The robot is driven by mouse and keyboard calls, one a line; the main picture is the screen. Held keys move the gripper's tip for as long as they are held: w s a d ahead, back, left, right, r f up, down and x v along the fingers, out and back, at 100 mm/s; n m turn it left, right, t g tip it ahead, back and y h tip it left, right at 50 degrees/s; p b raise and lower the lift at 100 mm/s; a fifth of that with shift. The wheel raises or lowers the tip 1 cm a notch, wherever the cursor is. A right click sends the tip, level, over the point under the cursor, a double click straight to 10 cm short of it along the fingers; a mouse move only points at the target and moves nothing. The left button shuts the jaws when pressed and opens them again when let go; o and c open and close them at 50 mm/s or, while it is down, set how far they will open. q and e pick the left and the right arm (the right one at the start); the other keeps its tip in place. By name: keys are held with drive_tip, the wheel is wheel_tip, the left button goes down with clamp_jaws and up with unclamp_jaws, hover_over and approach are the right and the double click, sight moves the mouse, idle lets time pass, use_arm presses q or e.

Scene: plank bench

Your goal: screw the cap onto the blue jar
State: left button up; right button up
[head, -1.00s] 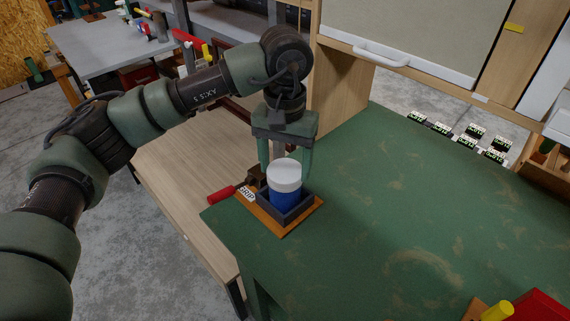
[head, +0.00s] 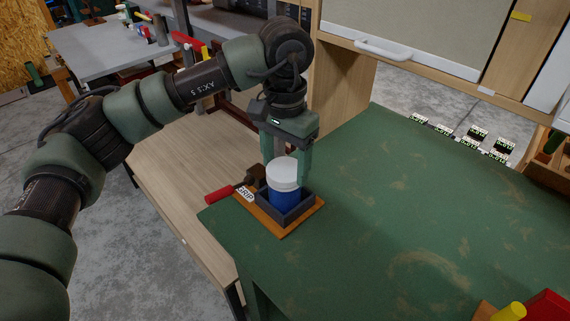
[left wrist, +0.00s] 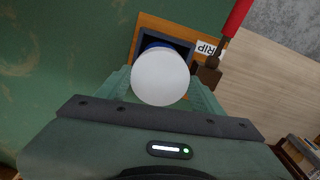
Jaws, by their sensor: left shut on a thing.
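The blue jar (head: 284,198) stands upright in a dark square holder (head: 304,206) on an orange board (head: 283,231). The white cap (head: 283,170) sits on the jar's mouth and looks level. I cannot tell how far it is threaded. My left gripper (head: 286,173) points down, with its green fingers on either side of the cap, shut on it. In the left wrist view the cap (left wrist: 160,77) fills the space between the fingers, and only a blue sliver of the jar (left wrist: 157,45) shows behind it. My right gripper is not in view.
A clamp with a red handle (head: 222,195) and a label (head: 245,194) lie beside the holder at the bench edge. The green bench top (head: 400,210) is largely clear. Red and yellow items (head: 535,306) stand at the lower right; small circuit boards (head: 478,134) lie along the far edge.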

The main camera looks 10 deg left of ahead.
use_arm(q)
drive_tip(key=shift+m, duration=0.8)
drive_tip(key=o, duration=1.4)
